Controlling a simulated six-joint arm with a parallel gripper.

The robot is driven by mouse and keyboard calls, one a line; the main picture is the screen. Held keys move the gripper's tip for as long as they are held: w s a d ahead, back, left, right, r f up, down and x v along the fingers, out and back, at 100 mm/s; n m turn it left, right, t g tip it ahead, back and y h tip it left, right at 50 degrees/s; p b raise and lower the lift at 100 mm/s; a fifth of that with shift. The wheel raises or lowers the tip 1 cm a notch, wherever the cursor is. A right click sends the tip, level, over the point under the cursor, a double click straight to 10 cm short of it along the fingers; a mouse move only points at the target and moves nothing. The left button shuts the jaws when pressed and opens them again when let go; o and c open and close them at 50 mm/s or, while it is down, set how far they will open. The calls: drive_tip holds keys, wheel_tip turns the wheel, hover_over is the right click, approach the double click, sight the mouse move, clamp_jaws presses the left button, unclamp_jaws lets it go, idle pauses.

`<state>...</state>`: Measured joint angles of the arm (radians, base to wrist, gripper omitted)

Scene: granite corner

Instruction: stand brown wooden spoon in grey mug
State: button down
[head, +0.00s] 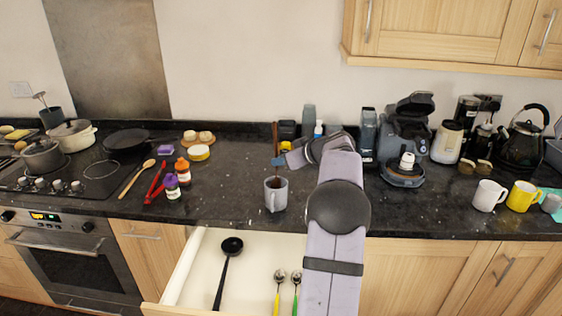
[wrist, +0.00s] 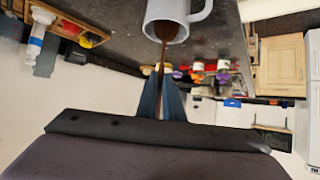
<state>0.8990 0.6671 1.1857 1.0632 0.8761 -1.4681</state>
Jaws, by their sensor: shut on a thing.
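The grey mug (head: 271,200) stands upright on the dark counter, above the open drawer; it also shows at the top of the wrist view (wrist: 170,10). My gripper (head: 279,161) is above and slightly behind the mug in the head view. Its blue fingers (wrist: 161,103) are shut on the brown wooden spoon (head: 275,134), whose upper part rises above them, roughly upright. In the wrist view the spoon (wrist: 162,60) runs from the fingers to the mug's mouth, where brown shows inside. I cannot tell how deep its end reaches.
The open drawer (head: 185,272) holds a black ladle and two smaller spoons. A lighter wooden spoon (head: 136,179), red tongs (head: 155,186) and small bottles lie or stand left of the mug. A coffee machine (head: 405,140) stands right of my arm. Counter beside the mug is clear.

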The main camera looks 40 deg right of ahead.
drive_tip(key=c, duration=1.8)
unclamp_jaws()
drive_tip(key=shift+b+v, duration=1.5)
drive_tip(key=shift+v, duration=2.2)
drive_tip(key=s+a+f+g+y+p, duration=0.15)
drive_tip(key=a+f, duration=0.25)
drive_tip(key=a, duration=0.5)
drive_tip(key=s+a+f+m+g, duration=0.1)
drive_tip(key=a+f+g, duration=0.25)
drive_tip(key=a, duration=0.55)
drive_tip(key=s+a+f+g+y+p, duration=0.1)
drive_tip(key=a+f, duration=0.3)
drive_tip(key=a, duration=0.4)
drive_tip(key=s+a+f+g+h+p, duration=0.1)
drive_tip(key=s+a+f+g, duration=0.2)
drive_tip(key=s+a+f, duration=0.55)
drive_tip(key=s+a+f+g+h+p, duration=0.15)
drive_tip(key=s+a, duration=0.35)
drive_tip(key=s, duration=0.8)
drive_tip(key=shift+n+g, duration=0.4)
drive_tip(key=shift+g, duration=0.05)
wheel_tip(320, 180, down, 20)
drive_tip(key=b, duration=2.1)
drive_tip(key=shift+w+a+r, duration=0.1)
